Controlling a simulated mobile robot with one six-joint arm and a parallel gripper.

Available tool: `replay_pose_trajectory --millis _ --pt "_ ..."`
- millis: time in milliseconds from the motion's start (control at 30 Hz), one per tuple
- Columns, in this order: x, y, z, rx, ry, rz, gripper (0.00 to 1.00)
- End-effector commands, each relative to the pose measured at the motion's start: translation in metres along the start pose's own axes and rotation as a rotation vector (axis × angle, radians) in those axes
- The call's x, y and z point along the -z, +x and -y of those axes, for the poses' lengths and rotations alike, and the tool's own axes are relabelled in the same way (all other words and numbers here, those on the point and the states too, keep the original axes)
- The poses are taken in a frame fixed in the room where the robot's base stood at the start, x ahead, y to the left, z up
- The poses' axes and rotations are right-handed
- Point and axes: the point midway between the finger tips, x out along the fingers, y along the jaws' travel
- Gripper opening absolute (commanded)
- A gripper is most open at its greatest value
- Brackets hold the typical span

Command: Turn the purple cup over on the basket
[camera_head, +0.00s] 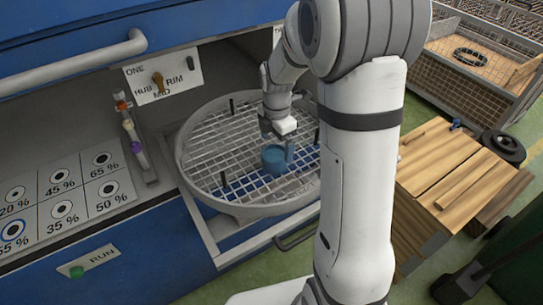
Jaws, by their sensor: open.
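A round wire-mesh basket (215,150) with a grey rim sits in the open bay of the blue machine. A blue cup (273,160) stands on its mesh, right of the middle; I see no clearly purple cup. Whether its mouth faces up or down is hard to tell. My gripper (278,142) points down at the cup from just above and behind it, with its jaws open. One finger shows close beside the cup's right edge; I cannot tell whether it touches. My arm hides the basket's right side.
Dark upright pegs (223,179) stand on the basket. Left are a rack of small coloured pieces (130,130), a percentage panel (60,205) and a RUN button (77,271). A pipe handle (75,65) crosses above. Wooden planks (465,170) lie right.

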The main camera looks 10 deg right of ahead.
Motion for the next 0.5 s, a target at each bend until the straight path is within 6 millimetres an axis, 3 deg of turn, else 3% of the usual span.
replay_pose_trajectory --millis 500 --pt "0.0 0.062 -0.006 0.006 -0.014 -0.003 0.97"
